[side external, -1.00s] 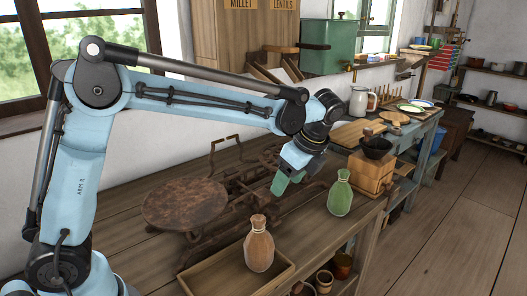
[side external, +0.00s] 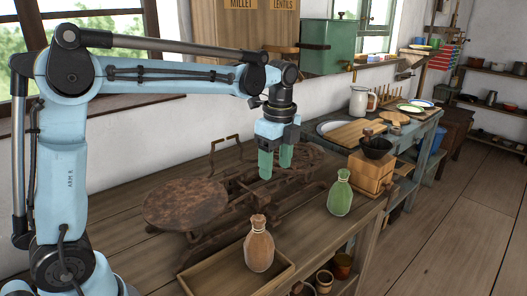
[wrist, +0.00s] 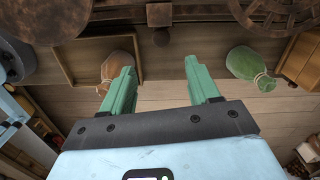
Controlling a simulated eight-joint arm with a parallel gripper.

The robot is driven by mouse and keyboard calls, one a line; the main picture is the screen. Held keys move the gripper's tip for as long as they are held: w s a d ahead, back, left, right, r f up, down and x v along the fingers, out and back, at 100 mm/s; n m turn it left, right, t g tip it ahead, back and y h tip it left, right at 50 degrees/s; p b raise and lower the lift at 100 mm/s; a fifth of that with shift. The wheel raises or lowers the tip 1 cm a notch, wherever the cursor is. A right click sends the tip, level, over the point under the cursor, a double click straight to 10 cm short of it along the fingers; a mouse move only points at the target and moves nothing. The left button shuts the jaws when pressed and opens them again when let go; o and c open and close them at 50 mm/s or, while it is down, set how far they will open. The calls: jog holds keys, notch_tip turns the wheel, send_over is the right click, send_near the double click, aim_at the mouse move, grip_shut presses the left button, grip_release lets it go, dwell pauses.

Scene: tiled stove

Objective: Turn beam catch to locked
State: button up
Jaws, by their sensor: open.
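A green bottle (side external: 340,195) stands right of the scale, near a wooden grinder (side external: 371,172). A green box (side external: 329,48) is at the back wall.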

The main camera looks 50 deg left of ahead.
aim_at(273, 208)
jog(key=shift+h, duration=0.3)
jog(key=f, duration=1.2)
jog(key=shift+a, duration=0.25)
jog(key=shift+c, duration=0.4)
